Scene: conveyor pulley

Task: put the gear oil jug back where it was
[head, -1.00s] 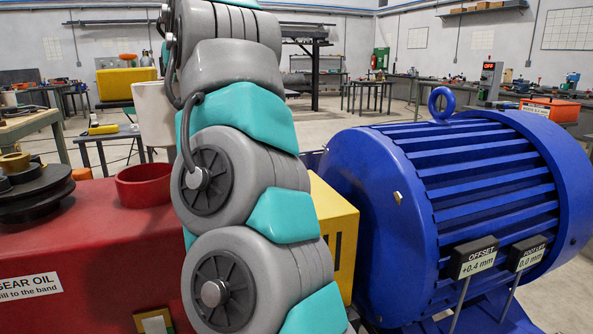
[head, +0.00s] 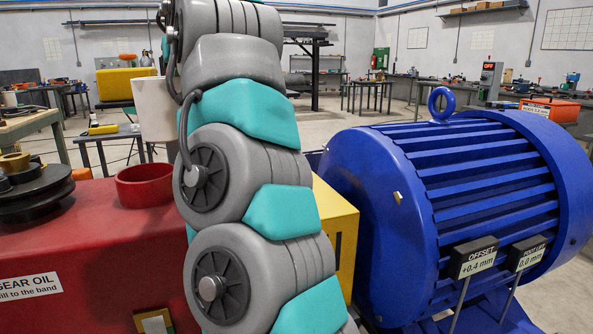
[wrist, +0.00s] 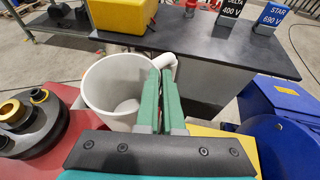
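The gear oil jug is a white, open-topped vessel (wrist: 108,92) with a handle on its right side, left of centre in the wrist view. My gripper (wrist: 161,85) has its green fingers closed together on the handle. The jug's inside looks empty from here. In the head view the jug (head: 153,108) shows upright beyond the red housing, partly hidden by my arm. My fingers are hidden there.
The red gear oil housing (head: 95,235) has a round red filler neck (head: 143,184) and a dark pulley (head: 35,193). A blue motor (head: 440,210) stands right. A dark-topped table (wrist: 225,55) with voltage signs lies beyond the jug.

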